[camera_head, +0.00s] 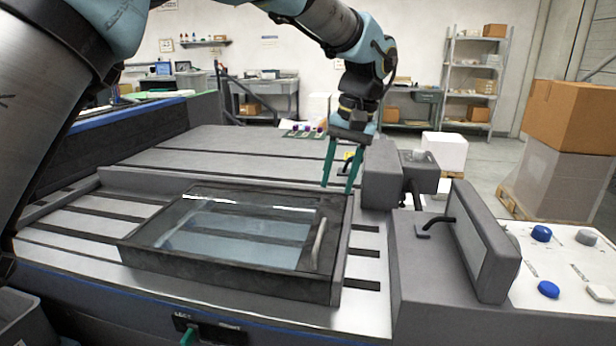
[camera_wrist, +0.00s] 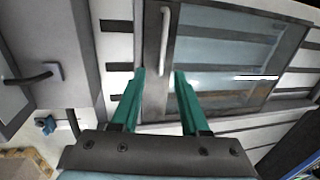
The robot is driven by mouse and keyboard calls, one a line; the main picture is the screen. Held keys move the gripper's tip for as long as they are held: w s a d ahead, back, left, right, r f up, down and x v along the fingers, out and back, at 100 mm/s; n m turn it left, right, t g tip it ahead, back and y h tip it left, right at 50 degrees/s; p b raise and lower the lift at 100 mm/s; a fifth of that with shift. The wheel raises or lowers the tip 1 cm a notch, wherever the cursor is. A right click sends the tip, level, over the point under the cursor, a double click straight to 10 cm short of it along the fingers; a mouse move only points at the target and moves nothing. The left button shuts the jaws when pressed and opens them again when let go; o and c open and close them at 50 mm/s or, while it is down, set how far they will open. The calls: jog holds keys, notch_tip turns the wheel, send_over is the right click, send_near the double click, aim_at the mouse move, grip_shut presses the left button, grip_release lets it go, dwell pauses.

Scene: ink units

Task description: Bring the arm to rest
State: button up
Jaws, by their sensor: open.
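My gripper (camera_head: 339,188) has two green fingers. In the head view it hangs pointing down above the right rear part of the machine bed, near the corner of a glass-lidded frame (camera_head: 130,243). In the wrist view my gripper (camera_wrist: 159,76) is open, with nothing between its fingers. The lid's pale handle (camera_head: 319,243) lies nearer the front of the machine. In the wrist view the handle (camera_wrist: 166,42) shows beyond the fingertips, apart from them. The glass lid lies flat over the frame.
A grey block with a black handle (camera_head: 436,226) stands right of the frame. A white panel with blue knobs (camera_head: 541,233) is at the far right. A green switch (camera_head: 188,336) sits on the machine's front. The air above the lid looks clear.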

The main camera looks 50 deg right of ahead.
jog(key=w+a+f+n+g, duration=0.1)
jog(key=w+a+f+n, duration=0.1)
jog(key=w+a, duration=0.9)
jog(key=w+a+f+n, duration=0.2)
jog(key=w+a, duration=0.9)
jog(key=a, duration=0.1)
jog(key=w+a+f+n+h, duration=0.1)
jog(key=w+a+n, duration=0.1)
jog(key=a, duration=0.7)
jog(key=w+a+f+n, duration=0.1)
jog(key=a+f+n, duration=0.1)
jog(key=a, duration=0.6)
jog(key=s+a+f+n, duration=0.1)
jog(key=s+a, duration=0.1)
jog(key=a, duration=0.5)
jog(key=s+a+f+n, duration=0.1)
jog(key=s+a+n, duration=0.1)
jog(key=a, duration=0.6)
jog(key=shift+s+a+f+t, duration=0.15)
jog(key=shift+s+f+t, duration=0.2)
jog(key=shift+s, duration=0.4)
